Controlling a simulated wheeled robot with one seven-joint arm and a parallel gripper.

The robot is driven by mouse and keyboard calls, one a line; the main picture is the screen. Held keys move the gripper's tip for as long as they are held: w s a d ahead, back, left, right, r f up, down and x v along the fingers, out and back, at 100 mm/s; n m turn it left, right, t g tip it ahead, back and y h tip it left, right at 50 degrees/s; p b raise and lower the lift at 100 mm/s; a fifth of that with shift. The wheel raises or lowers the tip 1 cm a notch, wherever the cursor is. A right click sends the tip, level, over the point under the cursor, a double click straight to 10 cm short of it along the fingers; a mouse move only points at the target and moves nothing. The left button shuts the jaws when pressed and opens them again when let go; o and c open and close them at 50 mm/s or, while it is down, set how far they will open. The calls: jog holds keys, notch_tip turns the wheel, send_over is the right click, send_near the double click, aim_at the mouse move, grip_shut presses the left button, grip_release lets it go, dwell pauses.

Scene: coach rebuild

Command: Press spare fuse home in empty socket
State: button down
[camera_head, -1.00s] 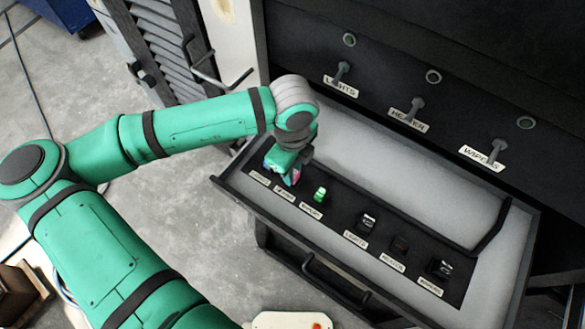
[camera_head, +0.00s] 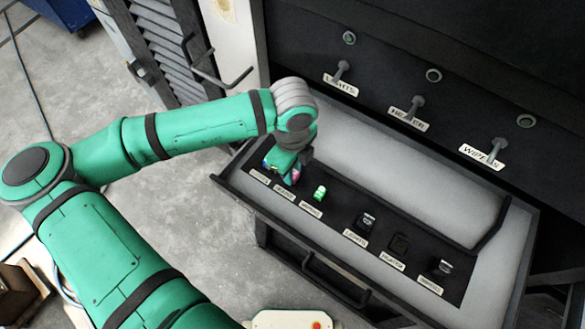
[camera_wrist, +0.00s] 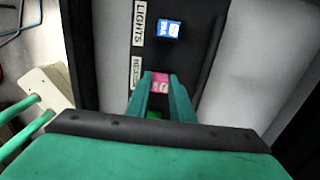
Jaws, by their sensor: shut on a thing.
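My gripper (camera_head: 287,172) points down over the left end of the black fuse strip in the open drawer. In the wrist view my gripper (camera_wrist: 160,88) is shut on a pink fuse (camera_wrist: 160,80), beside a partly covered label that seems to read HEATER. Whether the fuse is seated or slightly raised cannot be told. In the head view, on the right half of the strip, a dark empty-looking socket (camera_head: 399,243) sits between two dark fuses, one by the LIGHTS label (camera_head: 366,220) and one at the far right (camera_head: 441,266).
A green fuse (camera_head: 320,193) stands just right of my gripper. A blue fuse (camera_wrist: 169,30) is by the LIGHTS label in the wrist view. Toggle switches (camera_head: 413,106) line the panel behind.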

jog(key=shift+f, duration=0.1)
dwell(0.3)
jog(key=c, duration=1)
grip_release()
jog(key=shift+r, duration=3.5)
